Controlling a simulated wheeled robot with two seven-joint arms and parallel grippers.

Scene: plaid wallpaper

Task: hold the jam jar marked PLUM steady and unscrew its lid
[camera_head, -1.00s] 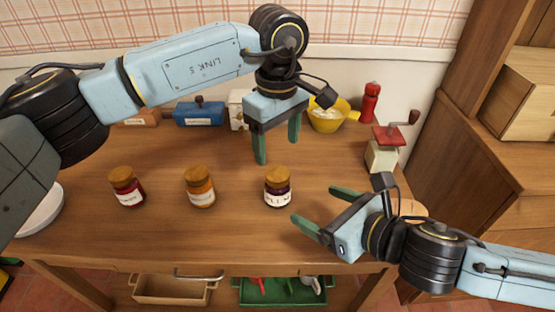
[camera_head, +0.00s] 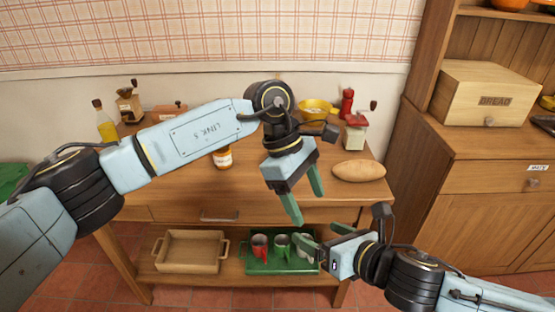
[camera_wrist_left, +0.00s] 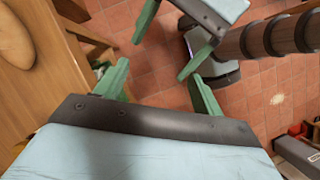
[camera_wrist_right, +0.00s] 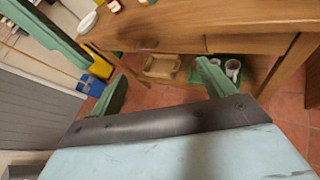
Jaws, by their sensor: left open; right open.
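The jar marked PLUM is not visible now; my left arm and gripper cover part of the table in the head view. One jar (camera_head: 222,158) with an orange-brown lid and pale label shows below my left arm; its lettering is unreadable. My left gripper (camera_head: 308,207) is open and empty, pointing down in front of the table's front edge. My right gripper (camera_head: 304,241) is open and empty, lower and close by, before the lower shelf.
On the table (camera_head: 190,183) are a bread loaf (camera_head: 358,171), a yellow bowl (camera_head: 314,108), a red mill (camera_head: 347,102), a grinder (camera_head: 356,134) and an oil bottle (camera_head: 106,124). Below are a wooden tray (camera_head: 190,266) and a green tray (camera_head: 258,268) with mugs. A cabinet (camera_head: 470,215) stands right.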

